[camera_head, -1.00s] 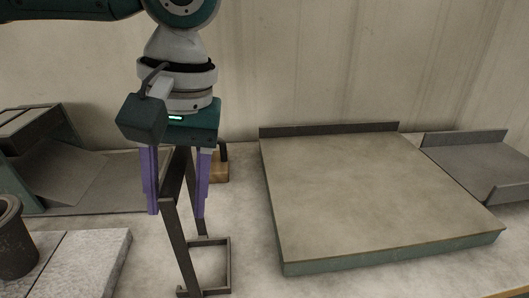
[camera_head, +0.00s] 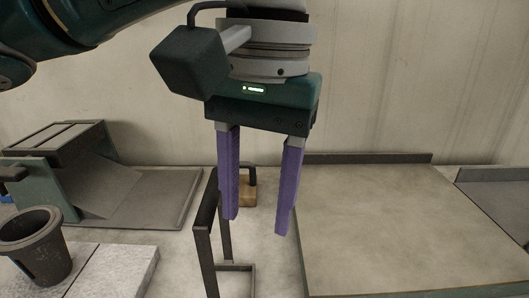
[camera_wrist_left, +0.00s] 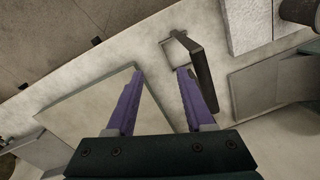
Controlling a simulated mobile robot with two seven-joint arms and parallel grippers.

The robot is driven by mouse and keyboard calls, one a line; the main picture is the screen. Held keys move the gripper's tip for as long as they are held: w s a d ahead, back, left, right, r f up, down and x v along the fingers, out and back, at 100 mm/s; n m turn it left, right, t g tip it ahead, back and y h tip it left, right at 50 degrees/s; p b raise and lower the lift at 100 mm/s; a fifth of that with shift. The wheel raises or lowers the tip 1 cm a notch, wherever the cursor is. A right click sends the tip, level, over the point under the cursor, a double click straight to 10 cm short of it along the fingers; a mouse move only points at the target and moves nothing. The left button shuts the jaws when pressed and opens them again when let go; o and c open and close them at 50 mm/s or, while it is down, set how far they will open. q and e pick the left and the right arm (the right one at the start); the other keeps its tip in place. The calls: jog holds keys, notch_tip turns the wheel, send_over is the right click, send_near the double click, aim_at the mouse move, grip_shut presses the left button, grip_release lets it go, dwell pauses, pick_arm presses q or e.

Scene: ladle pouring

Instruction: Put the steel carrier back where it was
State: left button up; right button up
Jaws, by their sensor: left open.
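The steel carrier (camera_head: 204,232), a dark upright frame of flat bar with a rectangular foot, stands on the pale bench left of the large slab. Its foot is partly cut off at the bottom of the head view. My left gripper (camera_head: 256,226) points down, open and empty. Its fingers are close to the carrier, with the left finger beside the frame's upper part and the right finger over the slab's left edge. In the left wrist view the carrier (camera_wrist_left: 203,72) is just beyond and right of the fingertips, not between them. My right gripper is not in view.
The large flat slab (camera_head: 400,225) fills the right side. A dark pot (camera_head: 42,252) is at the left by a pale block (camera_head: 115,268). A sloped metal chute (camera_head: 100,190) is behind them. A small wooden block (camera_head: 249,190) with a dark handle sits behind the gripper.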

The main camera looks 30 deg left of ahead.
pick_arm(q)
jog(key=s+d+f+m+t+h, duration=0.2)
jog(key=s+d+f+m+h, duration=0.25)
jog(key=s+d+f, duration=0.35)
jog(key=s+a+f+t+y, duration=0.1)
jog(key=s+a+y, duration=0.1)
jog(key=a, duration=0.3)
jog(key=s+a+f+y, duration=0.1)
jog(key=s+a+f, duration=0.1)
jog(key=s+a, duration=0.2)
jog(key=shift+s+a+f+t+y, duration=0.25)
jog(key=shift+a+t+y, duration=0.15)
jog(key=shift+a, duration=0.7)
